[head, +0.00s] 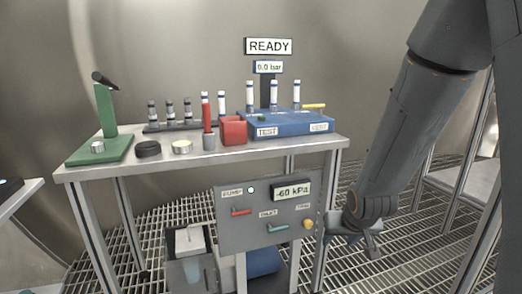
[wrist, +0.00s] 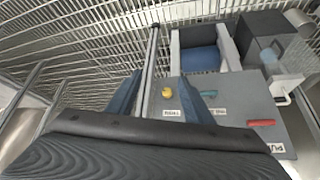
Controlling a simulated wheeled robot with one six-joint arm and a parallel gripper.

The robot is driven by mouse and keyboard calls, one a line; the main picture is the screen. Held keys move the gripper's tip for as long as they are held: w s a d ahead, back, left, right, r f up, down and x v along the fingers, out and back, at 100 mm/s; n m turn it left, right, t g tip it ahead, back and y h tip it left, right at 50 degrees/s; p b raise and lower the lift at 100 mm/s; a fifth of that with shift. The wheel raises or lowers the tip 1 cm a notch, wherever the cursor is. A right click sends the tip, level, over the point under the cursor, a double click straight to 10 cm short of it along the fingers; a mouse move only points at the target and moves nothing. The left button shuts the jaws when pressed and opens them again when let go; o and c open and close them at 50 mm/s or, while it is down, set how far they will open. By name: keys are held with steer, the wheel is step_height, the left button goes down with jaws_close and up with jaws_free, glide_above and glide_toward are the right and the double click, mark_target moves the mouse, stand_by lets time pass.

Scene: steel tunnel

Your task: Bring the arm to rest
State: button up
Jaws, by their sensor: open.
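My arm (head: 395,130) hangs down on the right side of the head view. My gripper (head: 358,248) is low, just right of the grey pump panel (head: 268,238), beside its yellow knob (head: 308,223). The panel (wrist: 245,113) lies beyond the right finger there, with the yellow knob (wrist: 167,93), a teal lever (wrist: 200,93) and a red lever (wrist: 261,123). I cannot tell whether a finger touches the panel.
A steel table (head: 200,161) carries a green press (head: 106,125), a blue test unit (head: 290,125), a red box (head: 233,131) and several vials. Displays read READY, 0.0 bar and -60 kPa. A table leg (head: 330,190) stands near my gripper. A frame stands at right (head: 455,185).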

steer(key=s+a+r+g, duration=0.1)
steer(key=s+r+g, duration=0.1)
steer(key=s, duration=0.5)
steer(key=s+a+r+g, duration=0.1)
steer(key=s+r+g, duration=0.1)
steer(key=s, duration=0.5)
steer(key=s+a+r+n+g, duration=0.1)
steer(key=s+a+n, duration=0.4)
steer(key=a, duration=0.5)
steer(key=s+a+n+g, duration=0.1)
steer(key=s+a+n, duration=0.1)
steer(key=s+a, duration=0.7)
steer(key=d+r+m+p, duration=0.3)
steer(key=d+r+p, duration=0.6)
steer(key=r+p, duration=0.3)
steer(key=d+r+m+p, duration=0.3)
steer(key=d+r+p, duration=0.6)
steer(key=r+p, duration=0.4)
steer(key=shift+w+d+p, duration=0.25)
steer(key=shift+w+p, duration=0.2)
steer(key=shift+p, duration=0.45)
